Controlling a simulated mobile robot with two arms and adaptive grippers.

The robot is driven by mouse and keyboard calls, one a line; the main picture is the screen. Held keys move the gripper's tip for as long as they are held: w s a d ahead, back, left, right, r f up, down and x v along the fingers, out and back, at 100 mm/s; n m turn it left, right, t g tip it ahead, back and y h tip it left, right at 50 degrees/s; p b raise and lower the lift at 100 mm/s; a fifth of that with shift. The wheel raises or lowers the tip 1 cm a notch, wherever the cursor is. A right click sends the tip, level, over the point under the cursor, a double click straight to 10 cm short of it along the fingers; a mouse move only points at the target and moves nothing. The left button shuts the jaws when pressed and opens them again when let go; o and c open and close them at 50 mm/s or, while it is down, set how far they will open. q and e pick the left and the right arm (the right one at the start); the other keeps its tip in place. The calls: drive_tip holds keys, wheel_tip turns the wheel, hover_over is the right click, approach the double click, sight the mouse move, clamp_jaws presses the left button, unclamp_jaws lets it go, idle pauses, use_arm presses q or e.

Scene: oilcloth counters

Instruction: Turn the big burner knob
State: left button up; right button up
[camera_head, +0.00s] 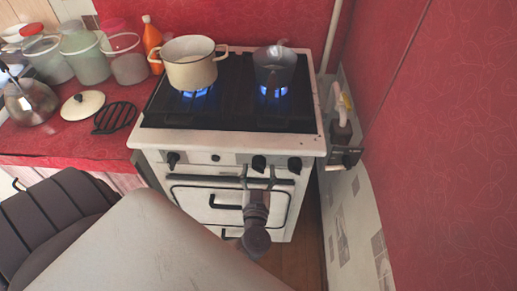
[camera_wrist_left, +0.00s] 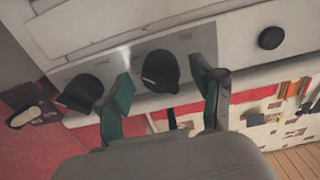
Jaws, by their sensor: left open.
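The white stove (camera_head: 150,146) has several black knobs on its front panel. My left gripper (camera_head: 257,172) is in front of this panel, with its jaws open. In the left wrist view, a black knob (camera_wrist_left: 160,70) lies between the two teal-edged fingers, with gaps on both sides. This knob also shows at the fingertips in the head view (camera_head: 259,163). Another knob (camera_head: 295,165) is to its right, and one (camera_head: 172,158) is at the panel's left end. No readable label tells which knob is for the big burner. My right gripper is not in view.
A cream pot (camera_head: 191,70) and a smaller grey pot (camera_head: 274,67) stand over lit blue flames. The oven handle (camera_head: 225,203) juts out below the panel. A red wall (camera_head: 440,120) stands to the right. Jars and a kettle crowd the left counter.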

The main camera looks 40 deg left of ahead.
use_arm(q)
drive_tip(key=c, duration=1.1)
drive_tip(key=shift+c, duration=0.2)
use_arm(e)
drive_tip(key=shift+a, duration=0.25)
